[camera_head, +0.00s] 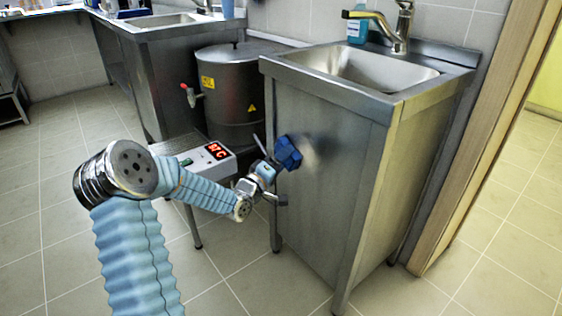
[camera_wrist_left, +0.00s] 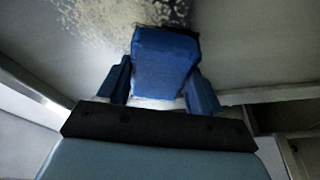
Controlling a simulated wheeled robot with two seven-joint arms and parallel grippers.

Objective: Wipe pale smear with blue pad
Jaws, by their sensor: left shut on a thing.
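The blue pad (camera_head: 289,151) is held by my left gripper (camera_head: 274,165) at the side panel of the steel sink cabinet (camera_head: 340,190). In the left wrist view the pad (camera_wrist_left: 162,62) sits between the two blue fingers, its far end at the panel; I cannot tell whether it touches. The pale smear (camera_head: 314,146) shows as a faint hazy patch just right of the pad. In the left wrist view it is a speckled pale patch (camera_wrist_left: 95,18) above and left of the pad. Part of it may be hidden behind the pad. My right gripper is not in view.
A steel stockpot (camera_head: 232,95) with a tap stands left of the cabinet. A unit with a red display (camera_head: 208,158) is close behind my left forearm. The sink basin (camera_head: 365,70) is above the panel. A wooden door frame (camera_head: 490,150) stands at right.

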